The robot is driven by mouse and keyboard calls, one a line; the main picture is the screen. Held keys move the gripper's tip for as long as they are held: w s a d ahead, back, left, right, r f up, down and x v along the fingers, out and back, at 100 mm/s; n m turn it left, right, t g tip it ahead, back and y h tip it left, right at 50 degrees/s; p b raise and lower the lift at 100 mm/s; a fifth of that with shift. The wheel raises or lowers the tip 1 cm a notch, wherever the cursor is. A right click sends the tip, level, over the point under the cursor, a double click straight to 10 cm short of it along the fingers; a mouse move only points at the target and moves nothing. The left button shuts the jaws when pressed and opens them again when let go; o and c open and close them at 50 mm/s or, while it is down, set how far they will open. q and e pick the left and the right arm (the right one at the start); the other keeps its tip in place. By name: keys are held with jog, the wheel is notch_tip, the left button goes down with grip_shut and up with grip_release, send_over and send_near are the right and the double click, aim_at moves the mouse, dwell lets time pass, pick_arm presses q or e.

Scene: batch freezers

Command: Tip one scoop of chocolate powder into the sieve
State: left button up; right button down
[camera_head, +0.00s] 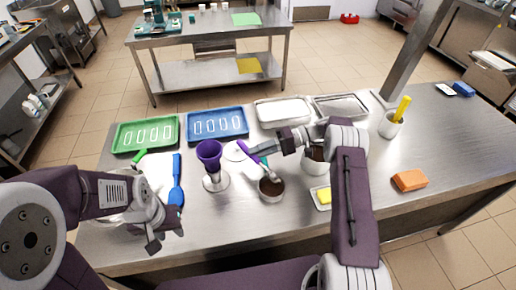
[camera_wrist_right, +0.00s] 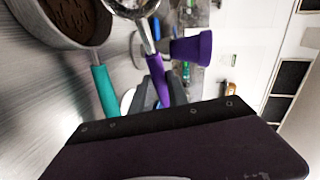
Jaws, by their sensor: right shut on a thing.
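My right gripper (camera_head: 248,150) is shut on the purple handle (camera_wrist_right: 157,76) of a utensil with a round steel head (camera_wrist_right: 135,8). I cannot tell if this is the scoop or the sieve; its head is cut off in the right wrist view. A steel pan of brown chocolate powder (camera_head: 271,187) stands on the table just below it, and also shows in the right wrist view (camera_wrist_right: 72,18). A teal handle (camera_wrist_right: 105,90) reaches out beside the pan. My left gripper (camera_head: 167,240) is open and empty over the table's near left part.
A purple cup (camera_head: 209,152) sits on a steel stand left of the pan. A blue spatula (camera_head: 177,180), green tray (camera_head: 146,134) and blue tray (camera_head: 218,124) lie further left and back. An orange block (camera_head: 409,180) lies right; clear table surrounds it.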

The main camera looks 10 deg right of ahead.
jog(key=r+n+t+h+p, duration=0.1)
jog(key=h+p, duration=0.1)
jog(key=p, duration=0.3)
jog(key=a+r+n+t+h+p, duration=0.1)
jog(key=h+p, duration=0.2)
jog(key=p, duration=0.1)
jog(key=s+r+n+t+h+p, duration=0.1)
jog(key=h+p, duration=0.1)
jog(key=p, duration=0.3)
jog(key=shift+a+r+h+p, duration=0.1)
jog(key=shift+a+h+p, duration=0.2)
jog(key=shift+a+p, duration=0.05)
jog(key=f+b, duration=0.1)
jog(key=b, duration=0.2)
jog(key=shift+f+t+h, duration=0.3)
jog(key=shift+f, duration=0.1)
jog(key=r+h+b, duration=0.1)
jog(key=r+n+t+h+b, duration=0.1)
jog(key=b, duration=0.1)
jog(key=a+r+t+h+b, duration=0.1)
jog(key=b, duration=0.1)
jog(key=shift+s+r+h, duration=0.35)
jog(key=shift+h, duration=0.05)
jog(key=shift+a, duration=0.15)
